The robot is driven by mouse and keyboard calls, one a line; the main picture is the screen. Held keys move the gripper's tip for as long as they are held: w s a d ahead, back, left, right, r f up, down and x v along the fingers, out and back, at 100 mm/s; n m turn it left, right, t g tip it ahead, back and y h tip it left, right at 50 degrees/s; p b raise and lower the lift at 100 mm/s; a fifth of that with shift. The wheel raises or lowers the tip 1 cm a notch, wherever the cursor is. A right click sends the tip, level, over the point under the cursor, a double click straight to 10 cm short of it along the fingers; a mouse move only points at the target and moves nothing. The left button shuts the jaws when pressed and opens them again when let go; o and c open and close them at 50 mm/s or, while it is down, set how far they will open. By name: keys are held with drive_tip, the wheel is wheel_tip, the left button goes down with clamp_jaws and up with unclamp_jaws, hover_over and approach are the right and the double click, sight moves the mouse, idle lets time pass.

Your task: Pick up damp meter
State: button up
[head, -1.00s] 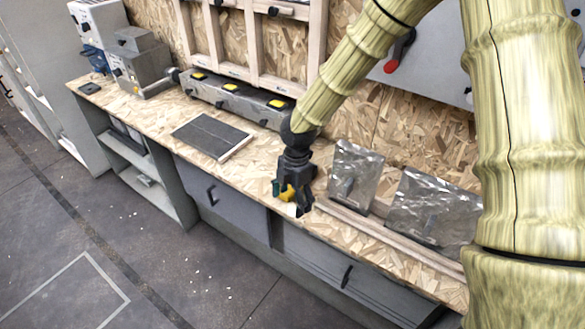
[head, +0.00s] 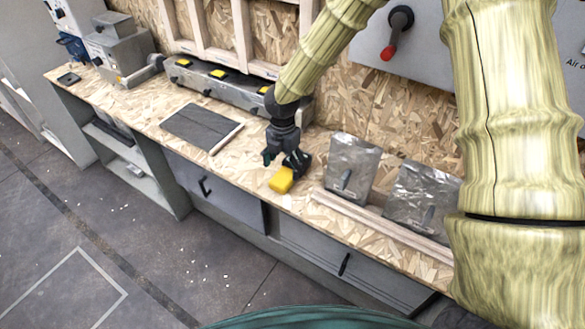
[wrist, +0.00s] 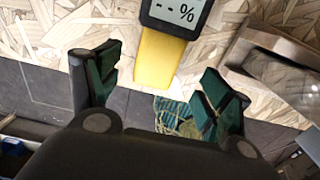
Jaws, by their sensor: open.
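The damp meter (head: 281,180) is a yellow device lying on the wooden worktop, near its front edge, in the head view. In the wrist view its yellow body (wrist: 158,60) and dark-framed display with "- - %" (wrist: 178,12) show at the top centre; its far end is cut off by the frame. My gripper (head: 285,160) is just behind and above the meter in the head view. In the wrist view my gripper's two green-padded fingers (wrist: 160,95) are spread apart, with nothing between the tips. The meter's near end lies just ahead of them.
Right of the gripper, two grey plastic-like pouches (head: 352,165) stand behind a wooden strip (head: 385,228). A dark flat panel (head: 202,127) lies to the left. A grey rail with yellow pads (head: 215,80) runs along the wall. The worktop left of the meter is clear.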

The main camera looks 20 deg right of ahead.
sight(283, 177)
drive_tip(key=shift+a+f+p, duration=0.15)
drive_tip(key=shift+f+p, duration=0.6)
drive_tip(key=shift+f, duration=1.75)
drive_tip(key=shift+c, duration=0.4)
drive_tip(key=c, duration=0.9)
